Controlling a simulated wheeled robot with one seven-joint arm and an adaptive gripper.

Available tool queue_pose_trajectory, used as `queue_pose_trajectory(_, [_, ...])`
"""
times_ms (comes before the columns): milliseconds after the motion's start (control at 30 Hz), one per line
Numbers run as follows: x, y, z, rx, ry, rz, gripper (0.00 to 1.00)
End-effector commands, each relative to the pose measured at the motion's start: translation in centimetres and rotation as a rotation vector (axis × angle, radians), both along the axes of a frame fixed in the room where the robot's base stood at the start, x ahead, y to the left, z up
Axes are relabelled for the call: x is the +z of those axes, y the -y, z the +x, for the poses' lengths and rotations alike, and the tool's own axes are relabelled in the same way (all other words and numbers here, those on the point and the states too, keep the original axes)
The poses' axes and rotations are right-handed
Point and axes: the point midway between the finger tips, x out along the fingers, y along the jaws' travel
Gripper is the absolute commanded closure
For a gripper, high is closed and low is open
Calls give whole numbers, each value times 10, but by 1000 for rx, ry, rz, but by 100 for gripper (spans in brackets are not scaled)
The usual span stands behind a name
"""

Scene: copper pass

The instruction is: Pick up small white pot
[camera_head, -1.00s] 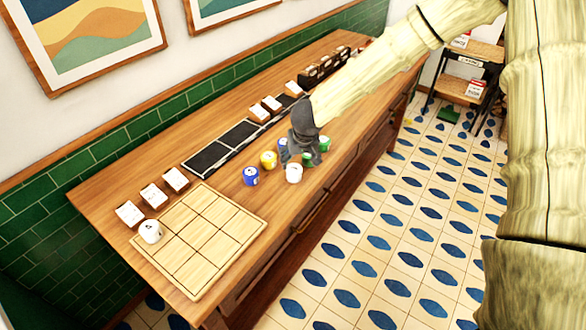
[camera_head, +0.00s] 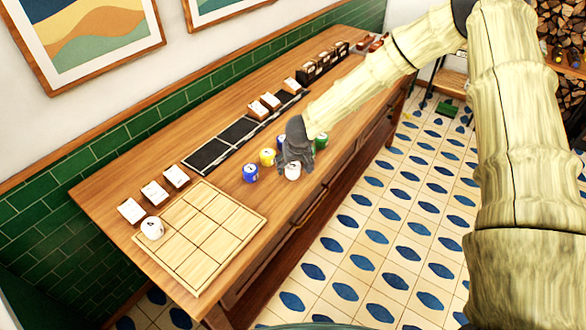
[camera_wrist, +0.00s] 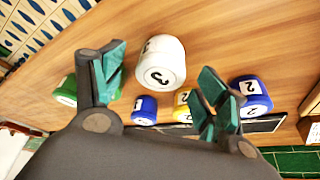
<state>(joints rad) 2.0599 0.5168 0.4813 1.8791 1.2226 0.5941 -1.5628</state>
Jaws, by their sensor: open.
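A small white pot (camera_head: 292,172) stands on the wooden counter near its front edge, partly hidden by my gripper (camera_head: 293,160) in the head view. In the wrist view the white pot (camera_wrist: 161,62) shows a dark mark like a 3 and lies between and just beyond my two spread fingers (camera_wrist: 163,75). My gripper is open and holds nothing; no clear contact with the pot shows. A second white pot (camera_head: 152,228) sits on a corner of the light wooden gridded board (camera_head: 217,228).
A blue pot (camera_head: 250,173), a yellow pot (camera_head: 267,157) and a green pot (camera_head: 321,140) stand close by. The wrist view shows another blue pot (camera_wrist: 144,109) too. Dark trays (camera_head: 212,155) and white-topped blocks (camera_head: 176,176) line the back. Most of the board is bare.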

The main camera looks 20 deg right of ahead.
Motion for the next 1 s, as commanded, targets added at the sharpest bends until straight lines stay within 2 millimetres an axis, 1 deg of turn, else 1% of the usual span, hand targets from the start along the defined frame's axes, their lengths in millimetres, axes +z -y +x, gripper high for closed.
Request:
queue_pose_trajectory(300, [-21, 1, 8, -1, -1, 0, 27])
queue_pose_trajectory(667, [-25, 1, 10, 0, 0, 0, 27])
queue_pose_trajectory(700, [-25, 1, 10, 0, 0, 0, 34])
queue_pose_trajectory(767, [-25, 1, 10, 0, 0, 0, 45])
queue_pose_trajectory(800, [-25, 1, 10, 0, 0, 0, 52])
queue_pose_trajectory(933, [-25, 1, 10, 0, 0, 0, 76])
queue_pose_trajectory(967, [-25, 1, 10, 0, 0, 0, 80])
queue_pose_trajectory(1000, [-24, 0, 10, 0, 0, 0, 80])
